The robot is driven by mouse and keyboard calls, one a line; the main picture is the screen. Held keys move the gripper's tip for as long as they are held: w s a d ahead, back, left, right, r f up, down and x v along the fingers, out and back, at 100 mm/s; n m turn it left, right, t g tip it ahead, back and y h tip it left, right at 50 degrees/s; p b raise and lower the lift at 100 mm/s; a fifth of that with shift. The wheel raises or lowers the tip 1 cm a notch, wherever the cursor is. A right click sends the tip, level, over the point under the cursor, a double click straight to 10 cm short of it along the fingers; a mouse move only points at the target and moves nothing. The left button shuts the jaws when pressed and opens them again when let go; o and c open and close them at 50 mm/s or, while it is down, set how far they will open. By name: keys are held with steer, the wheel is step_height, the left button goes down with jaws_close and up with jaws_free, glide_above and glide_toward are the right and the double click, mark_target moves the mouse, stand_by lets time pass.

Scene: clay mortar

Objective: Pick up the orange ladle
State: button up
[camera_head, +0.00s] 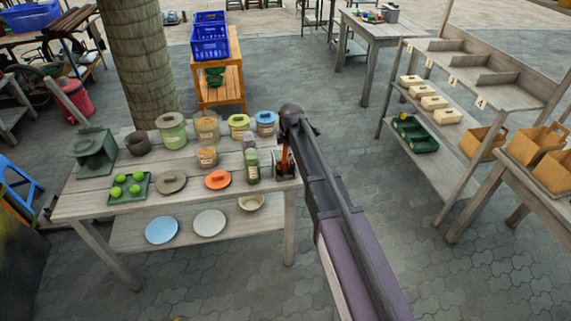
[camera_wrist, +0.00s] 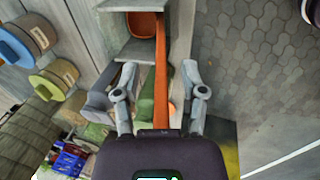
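The orange ladle (camera_wrist: 161,80) is in the wrist view, its long handle running down the middle and its bowl (camera_wrist: 145,22) at the top. My gripper (camera_wrist: 159,72) is open, with one finger on each side of the handle and a visible gap on both sides. In the head view a small part of the orange ladle (camera_head: 283,161) shows at the right end of the wooden table (camera_head: 150,208), beside my gripper (camera_head: 285,148). My arm covers part of that spot.
Lidded jars (camera_head: 172,135) stand along the table's back edge. A green bottle (camera_head: 252,166) stands close left of the ladle. An orange lid (camera_head: 218,180), a grey lid (camera_head: 172,181) and a green tray (camera_head: 115,196) lie further left.

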jaws_close()
steer(key=shift+r, duration=0.15)
steer(key=p+v, duration=0.3)
steer(key=w+p+v, duration=0.1)
steer(key=p+v, duration=0.2)
steer(key=w+p+v, duration=0.1)
steer(key=p+v, duration=0.2)
steer(key=p, duration=0.1)
steer(key=shift+a+r, duration=0.3)
steer(key=shift+r, duration=0.15)
stand_by(1.0)
